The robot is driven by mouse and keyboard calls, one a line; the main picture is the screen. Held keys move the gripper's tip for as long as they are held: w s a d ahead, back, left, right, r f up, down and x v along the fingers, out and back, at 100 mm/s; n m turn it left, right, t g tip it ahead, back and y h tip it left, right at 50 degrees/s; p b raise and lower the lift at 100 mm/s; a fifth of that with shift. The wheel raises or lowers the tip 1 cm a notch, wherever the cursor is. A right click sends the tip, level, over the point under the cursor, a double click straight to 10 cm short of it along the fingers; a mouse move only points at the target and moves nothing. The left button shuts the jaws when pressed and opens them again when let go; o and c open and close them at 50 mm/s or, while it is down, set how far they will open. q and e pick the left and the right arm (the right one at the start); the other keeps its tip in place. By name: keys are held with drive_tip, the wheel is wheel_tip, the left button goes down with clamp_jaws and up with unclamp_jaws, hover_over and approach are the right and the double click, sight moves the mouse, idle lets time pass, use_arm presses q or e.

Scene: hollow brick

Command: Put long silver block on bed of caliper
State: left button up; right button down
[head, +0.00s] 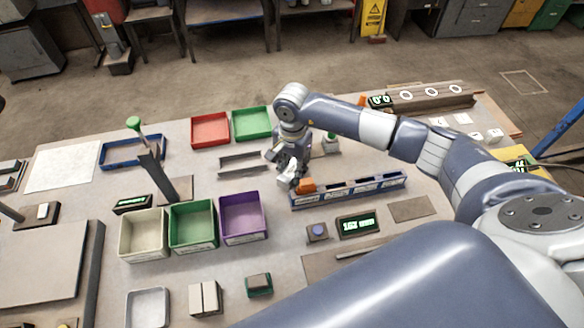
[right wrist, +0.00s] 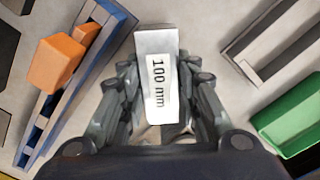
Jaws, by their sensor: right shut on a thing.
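My right gripper (head: 284,166) is shut on a long silver block (right wrist: 156,85) labelled "100 mm" in the right wrist view. The caliper is a long blue bed (head: 350,194) with an orange jaw (head: 306,185) near its left end. The gripper is above the table, just left of that end. In the right wrist view the blue bed (right wrist: 108,50) and the orange jaw (right wrist: 58,62) lie to the left of the block, apart from it. The block is mostly hidden by the fingers in the head view. My left gripper is not in view.
A green-lit display (head: 358,225) and a button box (head: 317,233) stand in front of the bed. Purple (head: 243,235), green (head: 193,244) and cream bins stand to the left. Red and green trays (head: 252,136) are farther back.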

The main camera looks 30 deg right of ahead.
drive_tip(key=shift+f, duration=0.5)
drive_tip(key=shift+f, duration=0.15)
drive_tip(key=c, duration=1.2)
unclamp_jaws()
